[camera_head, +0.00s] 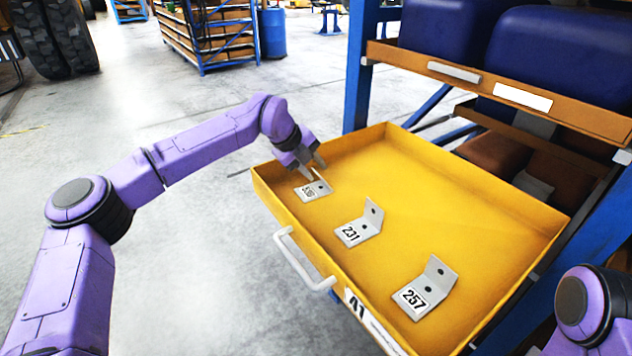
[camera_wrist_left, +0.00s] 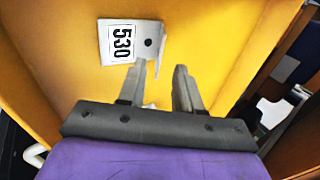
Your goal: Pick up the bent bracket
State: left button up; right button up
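Three grey L-shaped brackets lie in a yellow drawer (camera_head: 470,220). The bracket labelled 530 (camera_head: 313,190) is at the far left; the bracket labelled 231 (camera_head: 352,232) is in the middle, and the bracket labelled 257 (camera_head: 413,298) is nearest. My left gripper (camera_head: 316,172) is low over the 530 bracket, its fingers partly covering it. In the left wrist view the open fingers (camera_wrist_left: 160,72) are apart, beside the hole end of the 530 bracket (camera_wrist_left: 144,30). I cannot tell whether they touch it. My right gripper is not in view.
The drawer has raised walls and a white front handle (camera_head: 303,260). A blue rack post (camera_head: 359,70) and a shelf with blue bins (camera_head: 550,50) stand behind it. The drawer's right part is clear. Part of my right arm shows at lower right.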

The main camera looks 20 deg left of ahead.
aim_at(318, 174)
pick_arm(q)
jog(key=x, duration=0.2)
jog(key=p+x, duration=0.1)
jog(key=x, duration=0.2)
jog(key=shift+w+a, duration=0.2)
jog(key=shift+s+r, duration=0.1)
jog(key=shift+s, duration=0.15)
grip_shut()
